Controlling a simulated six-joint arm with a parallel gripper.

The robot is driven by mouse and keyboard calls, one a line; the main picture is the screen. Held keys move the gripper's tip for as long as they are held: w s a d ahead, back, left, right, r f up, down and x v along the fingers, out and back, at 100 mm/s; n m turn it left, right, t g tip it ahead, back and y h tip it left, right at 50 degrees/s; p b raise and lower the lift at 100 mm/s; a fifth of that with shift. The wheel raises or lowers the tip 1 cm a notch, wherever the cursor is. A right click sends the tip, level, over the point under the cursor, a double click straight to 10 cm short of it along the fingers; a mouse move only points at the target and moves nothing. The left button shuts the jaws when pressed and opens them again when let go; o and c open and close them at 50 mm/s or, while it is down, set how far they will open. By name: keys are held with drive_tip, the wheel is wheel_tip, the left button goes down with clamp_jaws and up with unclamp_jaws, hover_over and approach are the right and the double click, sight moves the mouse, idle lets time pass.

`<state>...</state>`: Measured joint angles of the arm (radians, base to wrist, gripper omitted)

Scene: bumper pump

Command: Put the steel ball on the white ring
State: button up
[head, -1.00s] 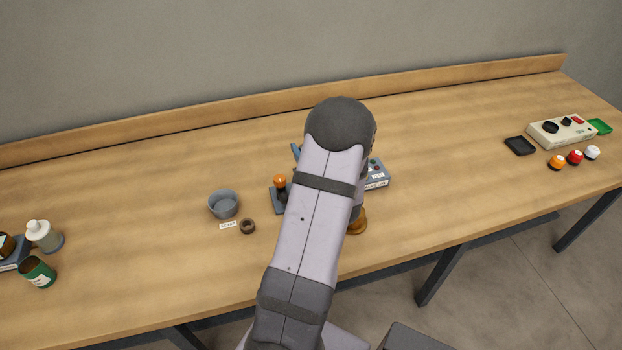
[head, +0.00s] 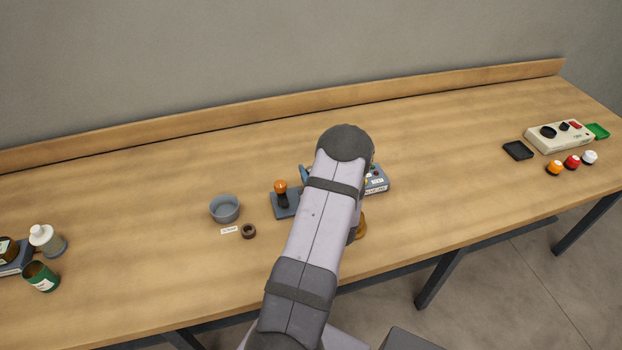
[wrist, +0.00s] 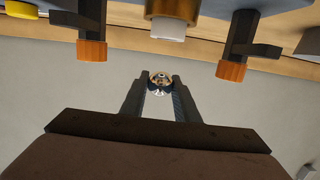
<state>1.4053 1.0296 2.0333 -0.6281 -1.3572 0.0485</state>
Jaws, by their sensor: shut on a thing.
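My gripper (wrist: 159,84) is shut on the steel ball (wrist: 160,80), a small shiny ball that shows between the fingertips in the wrist view. A brass cylinder with a white end (wrist: 168,30) hangs into the top of that view, apart from the ball. I cannot tell for sure whether this white end is the white ring. In the head view my own arm hides the gripper, the ball and part of the device behind it.
Orange-tipped posts (wrist: 232,70) flank the brass cylinder. In the head view an orange-topped post (head: 281,188), a grey bowl (head: 225,208) and a dark ring (head: 249,231) stand left of my arm. A control box (head: 560,136) is far right. The rear middle table is clear.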

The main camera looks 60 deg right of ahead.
drive_tip(key=shift+f, duration=0.2)
drive_tip(key=shift+f+p, duration=0.55)
drive_tip(key=shift+f, duration=1.15)
drive_tip(key=shift+f+b, duration=0.4)
drive_tip(key=shift+f, duration=0.05)
drive_tip(key=o, duration=1.2)
drive_tip(key=shift+r, duration=0.1)
